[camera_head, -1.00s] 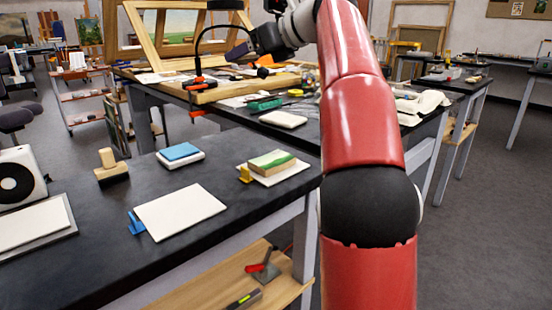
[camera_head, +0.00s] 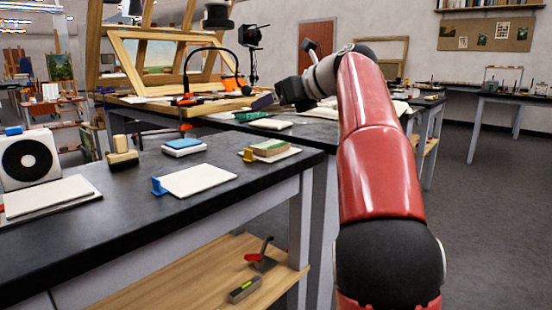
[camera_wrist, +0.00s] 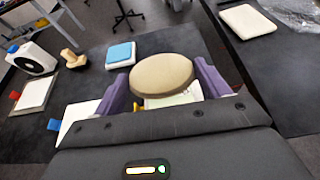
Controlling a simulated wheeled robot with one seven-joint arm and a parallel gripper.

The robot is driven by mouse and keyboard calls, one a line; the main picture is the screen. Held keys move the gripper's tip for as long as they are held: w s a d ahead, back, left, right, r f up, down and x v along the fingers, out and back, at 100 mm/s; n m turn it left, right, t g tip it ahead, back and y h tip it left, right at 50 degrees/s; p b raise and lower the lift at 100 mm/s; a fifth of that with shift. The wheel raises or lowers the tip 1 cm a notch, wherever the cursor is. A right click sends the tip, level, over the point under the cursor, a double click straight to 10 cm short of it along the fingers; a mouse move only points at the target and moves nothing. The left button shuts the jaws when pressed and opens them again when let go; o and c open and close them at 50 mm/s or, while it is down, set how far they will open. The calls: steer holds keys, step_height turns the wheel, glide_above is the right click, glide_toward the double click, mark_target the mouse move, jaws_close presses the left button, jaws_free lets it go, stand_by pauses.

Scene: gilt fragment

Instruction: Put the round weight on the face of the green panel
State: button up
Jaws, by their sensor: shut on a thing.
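My gripper (camera_wrist: 162,86) is shut on the round weight (camera_wrist: 162,73), a beige disc held between two purple fingers. In the head view my gripper (camera_head: 264,102) hangs above and behind the green panel (camera_head: 270,147); the weight cannot be made out there. The green panel is a small painted block lying on a white board (camera_head: 284,155) near the right end of the dark bench. In the wrist view the disc hides most of the panel; a pale greenish part (camera_wrist: 175,99) shows just below the disc, between the fingers.
A yellow piece (camera_head: 248,155) stands at the panel's left corner. A blue block (camera_head: 183,143) on a white pad, a white sheet (camera_head: 198,181) with a blue piece, and a wooden-handled tool (camera_head: 121,152) lie to the left. A second table (camera_head: 310,136) with a lamp stands behind.

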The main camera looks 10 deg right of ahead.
mark_target(275, 147)
step_height(275, 147, down, 8)
steer(key=b, duration=0.3)
steer(key=shift+b, duration=0.35)
steer(key=shift+f, duration=0.1)
steer(key=shift+f, duration=0.15)
steer(key=o, duration=1.2)
steer(key=shift+r, duration=0.2)
steer(key=shift+p+v, duration=1.3)
steer(key=shift+v, duration=4.75)
steer(key=shift+f, duration=0.15)
